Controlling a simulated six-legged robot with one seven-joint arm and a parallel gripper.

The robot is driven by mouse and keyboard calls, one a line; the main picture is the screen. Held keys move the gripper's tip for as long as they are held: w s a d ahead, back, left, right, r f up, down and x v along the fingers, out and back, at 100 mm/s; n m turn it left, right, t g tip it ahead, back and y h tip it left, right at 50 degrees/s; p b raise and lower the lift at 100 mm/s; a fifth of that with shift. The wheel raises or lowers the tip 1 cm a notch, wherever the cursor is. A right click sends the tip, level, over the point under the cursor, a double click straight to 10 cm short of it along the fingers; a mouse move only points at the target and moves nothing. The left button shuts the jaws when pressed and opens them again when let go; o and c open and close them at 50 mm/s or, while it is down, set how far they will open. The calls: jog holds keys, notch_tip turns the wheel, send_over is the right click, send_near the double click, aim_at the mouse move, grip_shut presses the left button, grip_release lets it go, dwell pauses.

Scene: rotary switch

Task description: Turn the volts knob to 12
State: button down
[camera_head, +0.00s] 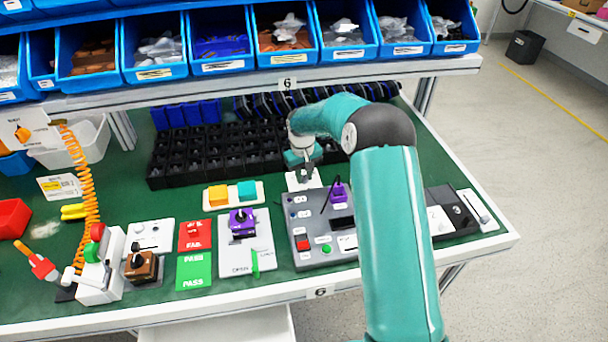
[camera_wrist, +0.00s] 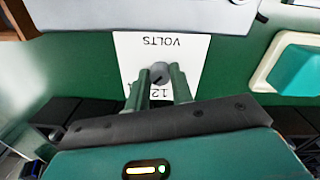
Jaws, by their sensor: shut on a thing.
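The white volts plate (camera_head: 293,184) lies on the green bench top, in front of the black bins. In the wrist view the plate (camera_wrist: 190,50) shows the word VOLTS upside down and a 12 on the side near my gripper. The small round grey volts knob (camera_wrist: 160,70) stands at the plate's middle. My gripper (camera_wrist: 159,77) reaches down over the plate, one green finger on each side of the knob, and is shut on it. In the head view my gripper (camera_head: 304,172) covers the knob. Which number the knob points to cannot be told.
A grey panel (camera_head: 318,210) with a purple switch stands close in front of the plate. A white block with yellow and teal buttons (camera_head: 233,195) is to its left. Black bins (camera_head: 200,150) stand behind, beneath a shelf of blue bins (camera_head: 220,42).

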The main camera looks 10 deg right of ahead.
aim_at(304, 178)
jog(key=n, duration=0.4)
jog(key=shift+d+n, duration=0.1)
jog(key=shift+n, duration=1.9)
jog(key=c, duration=1.2)
grip_release()
notch_tip(304, 178, up, 14)
jog(key=shift+s, duration=0.25)
